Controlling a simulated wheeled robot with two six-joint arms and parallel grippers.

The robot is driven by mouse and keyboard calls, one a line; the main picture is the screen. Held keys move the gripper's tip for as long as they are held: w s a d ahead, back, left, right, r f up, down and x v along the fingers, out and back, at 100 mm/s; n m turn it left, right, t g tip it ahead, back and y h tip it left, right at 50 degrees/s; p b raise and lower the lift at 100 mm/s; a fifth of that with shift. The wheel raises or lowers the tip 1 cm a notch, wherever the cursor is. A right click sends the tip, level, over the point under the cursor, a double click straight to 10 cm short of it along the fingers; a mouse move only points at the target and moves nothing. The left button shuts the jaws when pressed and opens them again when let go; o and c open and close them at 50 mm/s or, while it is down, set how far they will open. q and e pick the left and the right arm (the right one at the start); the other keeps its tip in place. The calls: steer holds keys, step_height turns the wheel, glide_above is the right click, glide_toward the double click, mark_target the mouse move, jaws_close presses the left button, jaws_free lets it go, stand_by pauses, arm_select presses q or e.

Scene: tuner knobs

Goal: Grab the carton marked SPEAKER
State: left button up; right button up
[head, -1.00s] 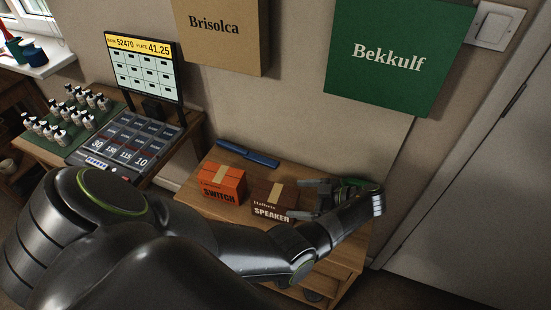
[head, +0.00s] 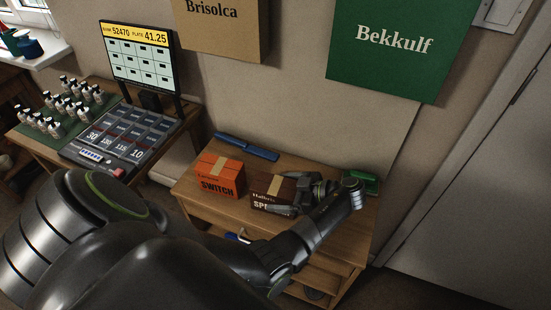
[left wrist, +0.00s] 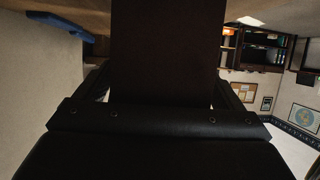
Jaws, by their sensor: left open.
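The dark brown carton marked SPEAKER (head: 260,200) stands on the small wooden table, with a tan tape strip on top. My left gripper (head: 292,195) is at its right end, and its fingers and wrist cover part of the label. The fingers look spread on either side of the carton. In the left wrist view, a dark face (left wrist: 168,50), apparently the carton, fills the middle between the open fingers. Contact cannot be told. My right gripper is not in view.
The orange SWITCH carton (head: 219,178) stands close to the left of the SPEAKER carton. A blue object (head: 247,146) lies at the table's back edge, and a green object (head: 364,181) at its right. The wooden table (head: 340,228) has bare room at front right.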

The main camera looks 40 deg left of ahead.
arm_select(q)
steer(key=c, duration=1.1)
steer(key=shift+r, duration=0.15)
